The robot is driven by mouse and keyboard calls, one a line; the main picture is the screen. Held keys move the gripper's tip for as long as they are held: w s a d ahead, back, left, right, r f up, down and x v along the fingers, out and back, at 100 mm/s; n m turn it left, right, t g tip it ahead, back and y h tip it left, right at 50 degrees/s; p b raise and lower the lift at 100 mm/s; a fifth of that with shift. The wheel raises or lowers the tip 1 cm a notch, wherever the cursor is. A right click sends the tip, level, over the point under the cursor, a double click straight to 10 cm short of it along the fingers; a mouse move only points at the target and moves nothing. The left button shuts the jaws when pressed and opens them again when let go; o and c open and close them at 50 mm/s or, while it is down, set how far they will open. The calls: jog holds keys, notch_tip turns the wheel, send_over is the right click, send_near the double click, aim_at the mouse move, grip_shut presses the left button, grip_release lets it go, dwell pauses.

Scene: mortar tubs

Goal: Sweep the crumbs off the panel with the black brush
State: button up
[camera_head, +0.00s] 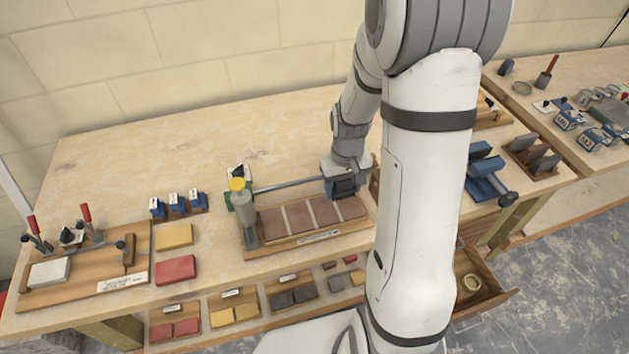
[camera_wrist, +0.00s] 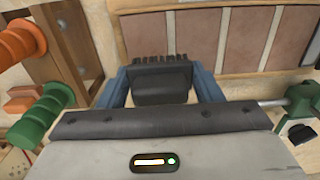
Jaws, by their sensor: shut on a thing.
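The panel (camera_head: 312,215) is a wooden board with a row of reddish-brown tiles, near the middle of the bench in the head view. Its tiles also show across the top of the wrist view (camera_wrist: 195,42). My gripper (camera_head: 343,188) is at the panel's right back part. In the wrist view its blue fingers are shut on the black brush (camera_wrist: 160,88), whose bristles point towards the panel's near edge. I cannot tell whether the bristles touch anything. No crumbs can be made out, and my arm hides the panel's right end in the head view.
A drawer (camera_head: 482,285) stands open at the front right. The bench's back left is clear.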

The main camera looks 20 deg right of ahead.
jog(key=shift+r+p, duration=1.45)
jog(key=shift+r, duration=1)
jog(key=shift+w+f, duration=0.1)
